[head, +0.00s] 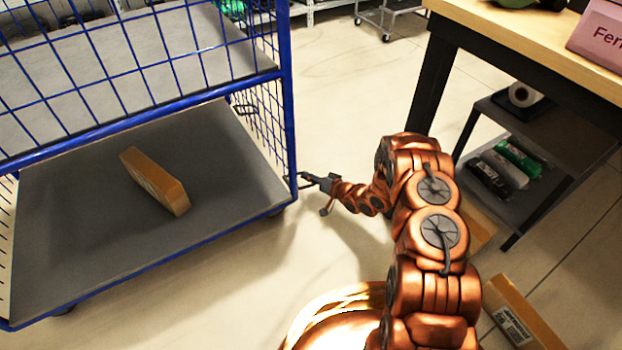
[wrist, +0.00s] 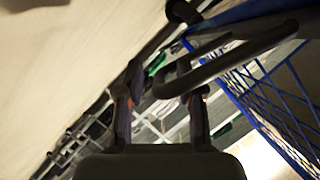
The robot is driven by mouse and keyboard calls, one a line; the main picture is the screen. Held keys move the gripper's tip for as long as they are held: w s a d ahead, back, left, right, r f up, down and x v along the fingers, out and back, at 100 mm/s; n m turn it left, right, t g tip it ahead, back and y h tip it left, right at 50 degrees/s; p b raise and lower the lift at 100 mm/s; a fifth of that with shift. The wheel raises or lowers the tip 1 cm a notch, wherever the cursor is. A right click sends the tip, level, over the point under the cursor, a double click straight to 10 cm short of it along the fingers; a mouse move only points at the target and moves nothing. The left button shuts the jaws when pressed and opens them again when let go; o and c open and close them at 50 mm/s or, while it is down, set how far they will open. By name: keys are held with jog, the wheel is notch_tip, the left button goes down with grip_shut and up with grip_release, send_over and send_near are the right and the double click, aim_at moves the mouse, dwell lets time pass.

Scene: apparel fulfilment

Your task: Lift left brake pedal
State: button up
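A dark bent bar, which looks like the brake pedal (wrist: 240,62), shows in the wrist view. It comes in from the right beside the blue cart, and its rounded end crosses in front of the right finger into the gap between the fingers. My gripper (wrist: 158,76) is open, with a clear gap between its two fingers; I cannot tell whether either touches the bar. In the head view my gripper (head: 306,181) is low beside the near right corner post of the blue mesh cart (head: 289,110). The pedal is too small there to tell apart from the gripper.
A cardboard box (head: 153,181) lies on the cart's lower shelf. A wooden-topped workbench (head: 520,38) with a dark under-shelf unit (head: 545,190) stands right. Another box (head: 520,315) is on the floor at lower right. The floor between cart and bench is mostly clear.

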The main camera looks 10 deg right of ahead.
jog(key=shift+c, duration=0.2)
grip_shut()
dwell(0.5)
